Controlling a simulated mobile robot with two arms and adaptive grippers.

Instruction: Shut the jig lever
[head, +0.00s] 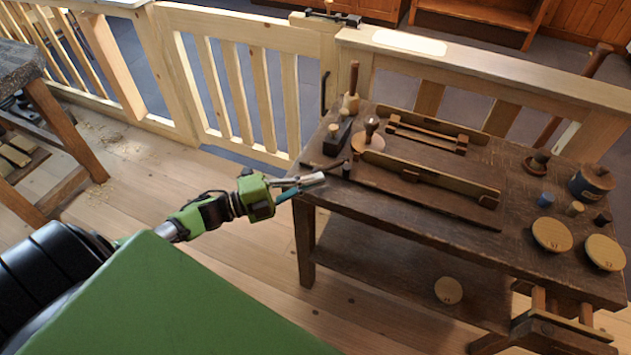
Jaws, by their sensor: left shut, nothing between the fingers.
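The wooden jig (430,178) lies on the dark workbench, with long upright rails and a dark bar along the bench's front edge. A thin dark rod (322,166) at the bench's left front corner, with a small dark knob near its right end, looks like the jig lever; its exact joint to the jig is too small to tell. My left gripper (318,179), on the green and black arm, is shut and empty. Its tips are at the bench's left front corner, just in front of the rod; I cannot tell whether they touch. My right gripper is not in view.
The dark workbench (400,215) also holds a wooden hand plane (338,134), a round-based knobbed piece (371,136), a blue spool (545,199) and round wooden discs (551,235). A pale wooden fence (240,90) stands behind.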

